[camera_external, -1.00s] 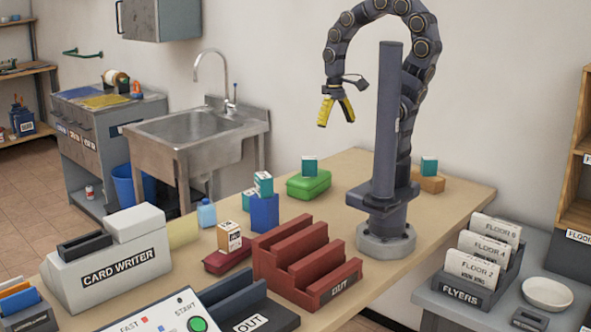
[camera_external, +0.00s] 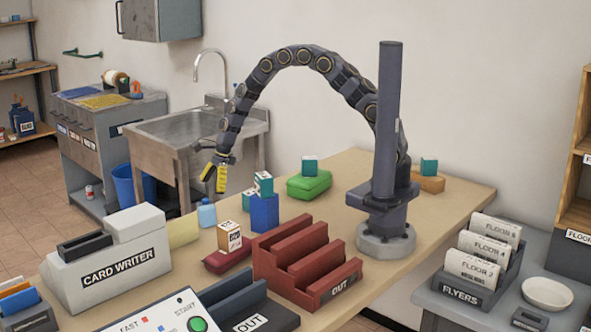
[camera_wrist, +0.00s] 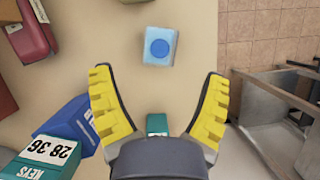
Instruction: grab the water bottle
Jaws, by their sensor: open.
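The water bottle (camera_external: 207,213) is small and light blue, standing upright near the table's far edge. In the wrist view I see the bottle (camera_wrist: 159,47) from above, with its round darker blue cap, beyond the fingertips and roughly centred between them. My gripper (camera_external: 216,172) is above the table, higher than the bottle and slightly to its right in the external view. Its two yellow fingers (camera_wrist: 159,90) are spread wide in the wrist view, with nothing between them. The gripper does not touch the bottle.
A blue box (camera_external: 265,213) with a teal-and-white box (camera_external: 263,184) on top stands right of the bottle. A red case (camera_external: 226,261) carrying a labelled box (camera_external: 229,237) is nearer. The card writer (camera_external: 106,261) stands left. The sink (camera_external: 195,127) is beyond the table edge.

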